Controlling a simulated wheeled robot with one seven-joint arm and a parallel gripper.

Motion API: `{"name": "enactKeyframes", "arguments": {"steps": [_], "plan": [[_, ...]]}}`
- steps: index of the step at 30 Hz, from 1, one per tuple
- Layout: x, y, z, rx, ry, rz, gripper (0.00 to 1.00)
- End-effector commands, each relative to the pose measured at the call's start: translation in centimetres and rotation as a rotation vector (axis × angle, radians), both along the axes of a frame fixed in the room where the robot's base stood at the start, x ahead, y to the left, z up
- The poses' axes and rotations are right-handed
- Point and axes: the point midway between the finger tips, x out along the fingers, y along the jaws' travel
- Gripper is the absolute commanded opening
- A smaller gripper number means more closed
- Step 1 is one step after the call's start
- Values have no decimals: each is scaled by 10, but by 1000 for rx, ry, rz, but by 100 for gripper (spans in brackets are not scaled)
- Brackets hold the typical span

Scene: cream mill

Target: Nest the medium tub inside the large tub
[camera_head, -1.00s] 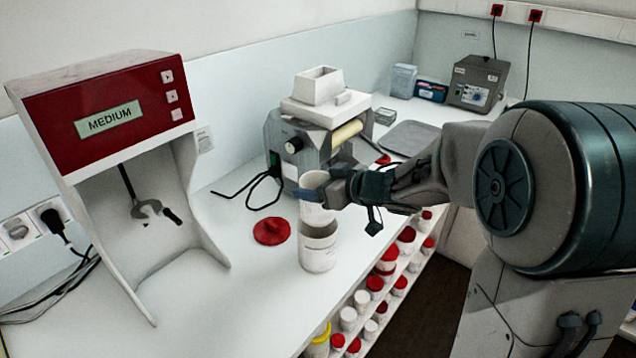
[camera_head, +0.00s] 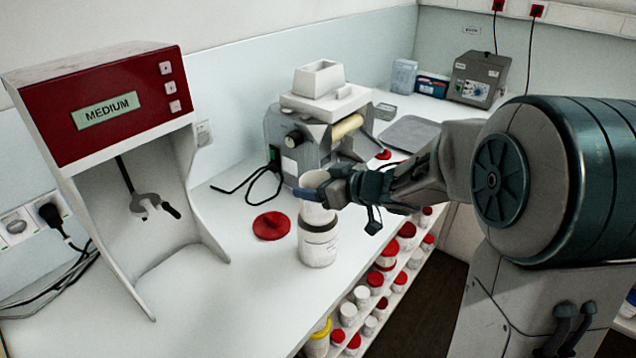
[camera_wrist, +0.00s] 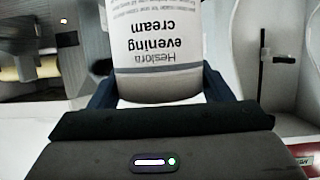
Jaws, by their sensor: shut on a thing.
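The medium tub (camera_head: 316,208) is white and open at the top. My gripper (camera_head: 322,192) is shut on it, with the fingers around its upper part. The white large tub (camera_head: 318,247) stands upright on the bench directly below. The medium tub's lower end is at the large tub's mouth and covers most of it; I cannot tell how far inside it is. In the wrist view, the held tub (camera_wrist: 158,52) fills the middle between the two fingers, its "Heslora evening cream" label upside down. Its far end is cut off there.
A red lid (camera_head: 271,226) lies left of the tubs. A grey mill (camera_head: 312,135) stands behind them, its black cable on the bench. A red-topped "MEDIUM" mixer stand (camera_head: 105,110) is at left. Shelves of red-lidded and white tubs (camera_head: 376,281) sit below the bench edge.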

Motion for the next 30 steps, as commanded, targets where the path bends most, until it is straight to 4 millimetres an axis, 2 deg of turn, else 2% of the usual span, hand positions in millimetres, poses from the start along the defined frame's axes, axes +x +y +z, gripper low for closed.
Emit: {"name": "enactKeyframes", "arguments": {"steps": [16,30], "plan": [[0,0,-10,1,0,0,39],[0,0,-11,0,0,0,39]]}}
